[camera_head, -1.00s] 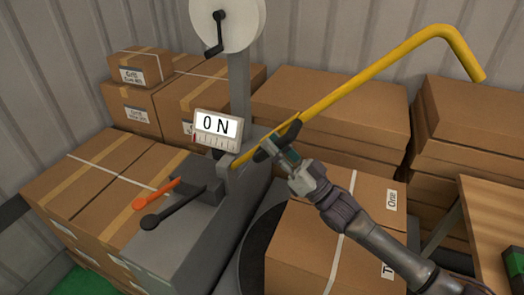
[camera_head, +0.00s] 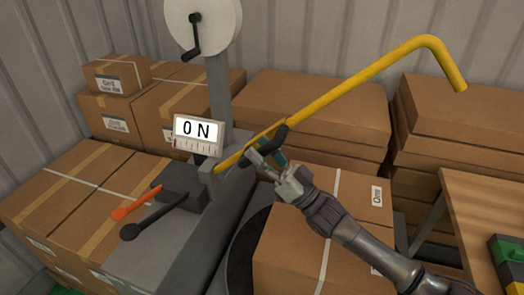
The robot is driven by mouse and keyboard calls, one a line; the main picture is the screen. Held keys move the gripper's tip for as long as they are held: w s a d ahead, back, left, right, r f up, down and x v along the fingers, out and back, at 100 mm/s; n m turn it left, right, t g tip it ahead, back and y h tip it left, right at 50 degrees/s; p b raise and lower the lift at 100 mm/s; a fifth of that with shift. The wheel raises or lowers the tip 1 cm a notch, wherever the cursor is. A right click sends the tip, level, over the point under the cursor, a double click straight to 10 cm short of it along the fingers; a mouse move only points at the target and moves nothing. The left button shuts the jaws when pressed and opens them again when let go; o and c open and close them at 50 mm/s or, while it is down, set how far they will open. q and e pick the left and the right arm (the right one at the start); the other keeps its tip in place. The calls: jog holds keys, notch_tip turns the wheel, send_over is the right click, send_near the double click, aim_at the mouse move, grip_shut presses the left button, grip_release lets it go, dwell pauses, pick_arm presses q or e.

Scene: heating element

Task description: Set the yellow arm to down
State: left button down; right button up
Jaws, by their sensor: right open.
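The yellow arm (camera_head: 345,92) is a long bent bar on the grey machine (camera_head: 196,243). It slopes up to the right from its lower end beside the display, and its far tip bends downward. My right gripper (camera_head: 262,146) is open at the lower part of the yellow arm, with its fingers close around or against the bar. I cannot tell whether they touch it. My left gripper is not in view.
The display (camera_head: 198,131) reads "ON". An orange lever (camera_head: 137,203) and a black lever (camera_head: 150,222) stick out to the left. A strapped box (camera_head: 300,250) sits below the yellow arm. Stacked boxes (camera_head: 310,110) stand behind, and a wooden table (camera_head: 470,225) is at right.

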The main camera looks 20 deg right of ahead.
jog(key=v, duration=1.2)
